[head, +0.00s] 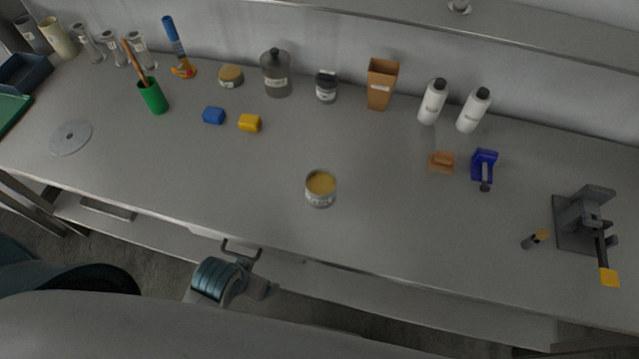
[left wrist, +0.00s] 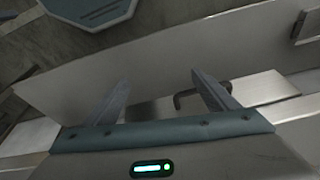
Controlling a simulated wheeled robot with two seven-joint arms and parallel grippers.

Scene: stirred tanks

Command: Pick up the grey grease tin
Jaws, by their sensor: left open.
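A grey tin (head: 320,189) with a pale label and a yellowish top stands upright on the bench, near the middle and toward the front edge. My left gripper (head: 258,288) is in front of the bench edge, left of this tin and nearer to me, apart from it. In the left wrist view my left gripper (left wrist: 163,88) is open with nothing between its fingers. The tin does not show in that view. My right gripper is in neither view.
A second, similar tin (head: 230,77) stands at the back left. A blue block (head: 214,116) and a yellow block (head: 250,123) lie behind the front tin. A dark drawer handle (head: 240,249) is close to my left gripper. The bench (head: 400,220) around the front tin is clear.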

